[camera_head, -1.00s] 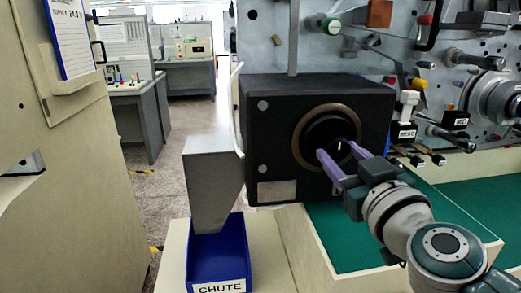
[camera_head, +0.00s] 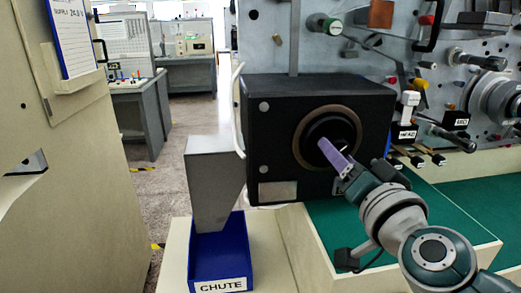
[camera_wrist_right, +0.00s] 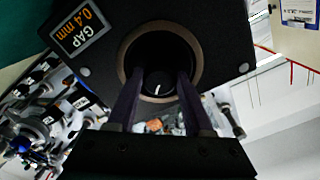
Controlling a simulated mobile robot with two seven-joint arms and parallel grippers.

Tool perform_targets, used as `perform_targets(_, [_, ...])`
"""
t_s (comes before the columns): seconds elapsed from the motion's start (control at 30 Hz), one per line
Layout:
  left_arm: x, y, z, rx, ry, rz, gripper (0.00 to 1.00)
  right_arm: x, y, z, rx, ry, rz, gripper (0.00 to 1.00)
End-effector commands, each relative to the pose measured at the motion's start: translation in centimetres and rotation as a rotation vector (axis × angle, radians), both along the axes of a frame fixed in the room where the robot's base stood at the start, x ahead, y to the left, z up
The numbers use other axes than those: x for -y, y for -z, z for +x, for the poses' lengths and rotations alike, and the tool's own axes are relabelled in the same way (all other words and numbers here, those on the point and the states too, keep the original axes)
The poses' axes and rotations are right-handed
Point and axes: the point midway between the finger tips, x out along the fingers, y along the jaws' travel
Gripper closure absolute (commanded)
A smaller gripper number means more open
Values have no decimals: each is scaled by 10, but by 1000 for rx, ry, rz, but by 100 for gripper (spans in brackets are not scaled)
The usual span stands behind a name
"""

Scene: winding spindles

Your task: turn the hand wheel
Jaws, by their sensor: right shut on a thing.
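The hand wheel is a small black knob with a white mark (camera_wrist_right: 157,84), set deep inside a round brown-rimmed opening (camera_head: 303,128) in the front of a black box (camera_head: 275,130). My right gripper (camera_head: 327,146) reaches into this opening with its purple fingers. In the right wrist view the two fingers (camera_wrist_right: 158,76) lie on either side of the knob, shut on it. The white mark points nearly straight up there. In the head view one finger mostly hides the other and part of the knob. My left gripper is not in view.
Levers and small labelled switches (camera_head: 408,132) crowd the panel at right. Green mat (camera_head: 340,228) lies below.

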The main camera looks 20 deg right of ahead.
Motion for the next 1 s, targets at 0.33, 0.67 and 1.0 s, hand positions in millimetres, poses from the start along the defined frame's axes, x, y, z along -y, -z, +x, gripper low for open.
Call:
perform_targets(0.33, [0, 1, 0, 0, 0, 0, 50, -1, -2, 1, 78, -1, 321, 100])
perform_targets(0.67, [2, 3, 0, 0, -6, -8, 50, -1, -3, 1, 151, -1, 618, 100])
perform_targets(1.0, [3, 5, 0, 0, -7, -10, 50, -2, -4, 1, 205, -1, 852, 100])
